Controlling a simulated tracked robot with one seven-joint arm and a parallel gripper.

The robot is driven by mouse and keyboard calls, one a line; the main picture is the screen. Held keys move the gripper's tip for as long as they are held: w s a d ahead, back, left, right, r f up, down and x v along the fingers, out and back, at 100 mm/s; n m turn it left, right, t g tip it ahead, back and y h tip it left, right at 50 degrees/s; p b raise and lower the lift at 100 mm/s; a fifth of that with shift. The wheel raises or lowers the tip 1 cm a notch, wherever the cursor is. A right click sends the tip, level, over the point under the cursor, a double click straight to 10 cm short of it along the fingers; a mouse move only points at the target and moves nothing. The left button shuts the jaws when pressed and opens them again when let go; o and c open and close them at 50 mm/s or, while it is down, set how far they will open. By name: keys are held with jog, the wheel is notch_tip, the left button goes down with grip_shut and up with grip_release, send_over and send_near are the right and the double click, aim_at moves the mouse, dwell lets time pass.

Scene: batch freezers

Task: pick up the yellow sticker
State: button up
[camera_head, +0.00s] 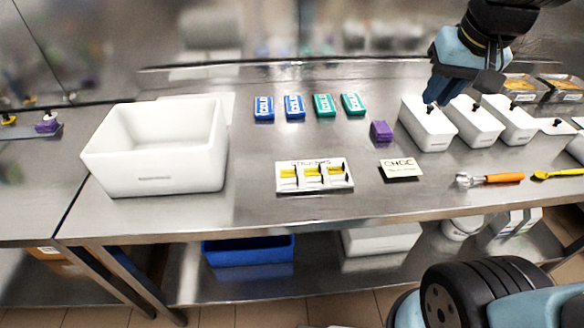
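A white sticker holder (314,187) lies on the steel table, left of centre. It has several slots with black parts, and yellow stickers (289,173) show in them. The lettering along its back edge is too small to read surely. My gripper (454,98) hangs at the upper right, above the row of white lidded tubs, well to the right of the holder and farther back. Its fingers look spread apart, with nothing seen between them. The fingertips overlap the tubs in the picture, so their height above the lids is hard to judge.
A large white bin (155,165) stands at the left. Blue and green packs (293,107) line the back. A purple block (381,131), a small sign card (401,169), white tubs (428,128) and an orange-handled tool (490,179) lie right of the holder. Table around the holder is clear.

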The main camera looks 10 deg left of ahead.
jog(key=w+a+f+n+g, duration=0.1)
jog(key=w+a+f, duration=0.2)
jog(key=a, duration=0.4)
jog(key=w+a+f+g, duration=0.2)
jog(key=a, duration=0.4)
jog(key=g, duration=0.1)
send_over(288, 171)
jog(key=s+d, duration=0.1)
jog(key=d, duration=0.1)
jog(key=shift+n+h, duration=0.4)
jog(key=f, duration=1.5)
jog(key=shift+d+f, duration=0.2)
jog(key=shift+f, duration=0.05)
jog(key=shift+w+a+f, duration=0.1)
jog(key=shift+f, duration=1.2)
jog(key=shift+w+f, duration=0.1)
jog(key=shift+f, duration=1.15)
grip_shut()
